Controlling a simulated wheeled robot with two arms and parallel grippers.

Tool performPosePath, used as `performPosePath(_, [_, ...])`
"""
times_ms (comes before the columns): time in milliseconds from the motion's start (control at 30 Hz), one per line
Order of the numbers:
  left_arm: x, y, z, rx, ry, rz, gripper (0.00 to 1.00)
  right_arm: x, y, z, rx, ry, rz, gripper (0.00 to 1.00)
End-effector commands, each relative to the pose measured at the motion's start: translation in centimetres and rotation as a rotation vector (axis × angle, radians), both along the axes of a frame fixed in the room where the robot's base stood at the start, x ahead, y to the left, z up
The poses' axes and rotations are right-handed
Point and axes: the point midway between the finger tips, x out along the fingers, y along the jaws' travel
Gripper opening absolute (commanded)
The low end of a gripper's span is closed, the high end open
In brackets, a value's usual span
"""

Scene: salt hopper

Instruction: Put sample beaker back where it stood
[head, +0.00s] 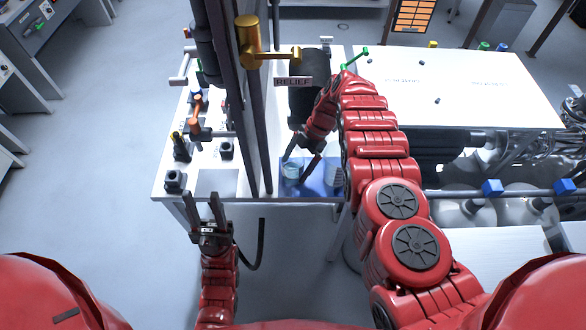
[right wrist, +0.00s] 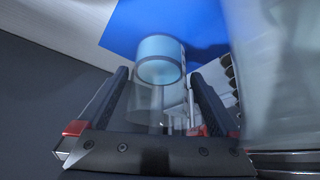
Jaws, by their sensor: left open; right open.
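The sample beaker (head: 292,171) is a clear glass with pale blue liquid. It stands on a blue mat (head: 318,189) near the front edge of the white bench. In the right wrist view the beaker (right wrist: 160,72) appears between my right fingers, the liquid just beyond their tips. My right gripper (head: 300,160) is open at the beaker; whether a finger touches it I cannot tell. The right gripper also shows in the right wrist view (right wrist: 163,92). My left gripper (head: 205,206) is open and empty in front of the bench's left part.
A larger translucent vessel (head: 333,163) stands close on the beaker's right. Dark upright posts (head: 252,120) and a black cylinder labelled RELIEF (head: 308,100) rise behind. Small valves (head: 194,127) stand on the left bench top (head: 170,150).

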Motion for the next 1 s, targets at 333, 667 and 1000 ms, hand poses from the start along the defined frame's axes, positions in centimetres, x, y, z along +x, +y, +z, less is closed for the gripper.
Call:
performPosePath(333, [0.0, 0.0, -2.8, 0.0, 0.0, 0.0, 0.44, 2.3, -3.0, 6.2, 0.001, -0.009, -0.001, 1.0])
performPosePath(667, [0.0, 0.0, -3.4, 0.0, 0.0, 0.0, 0.44, 2.9, -4.1, 8.6, 0.0, -0.004, 0.0, 1.0])
performPosePath(1000, [0.0, 0.0, -3.3, 0.0, 0.0, 0.0, 0.44, 2.8, -4.0, 8.6, 0.0, -0.003, 0.001, 1.0])
